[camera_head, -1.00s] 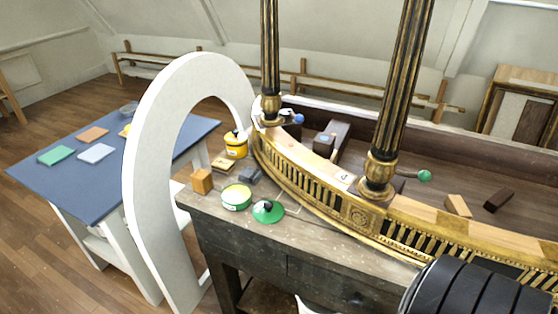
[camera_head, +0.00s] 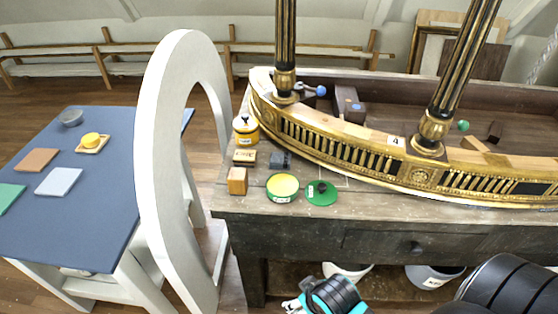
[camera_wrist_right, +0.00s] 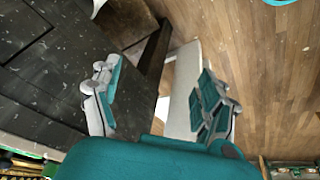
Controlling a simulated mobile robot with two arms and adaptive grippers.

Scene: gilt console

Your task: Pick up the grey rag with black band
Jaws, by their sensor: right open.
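A small dark grey folded piece (camera_head: 281,160) lies on the workbench between the tan block with a black band and the gilt rail; it looks like the grey rag, but I cannot make out a black band on it. My right gripper (camera_wrist_right: 155,82) is open and empty in the right wrist view, beside the dark bench front and above the wooden floor. In the head view the right gripper (camera_head: 292,305) shows partly at the bottom edge, below the bench top and well away from the grey piece. My left gripper is not in view.
A white arch (camera_head: 160,190) stands left. The blue table (camera_head: 90,225) holds flat cloths, including a light grey one (camera_head: 59,182).

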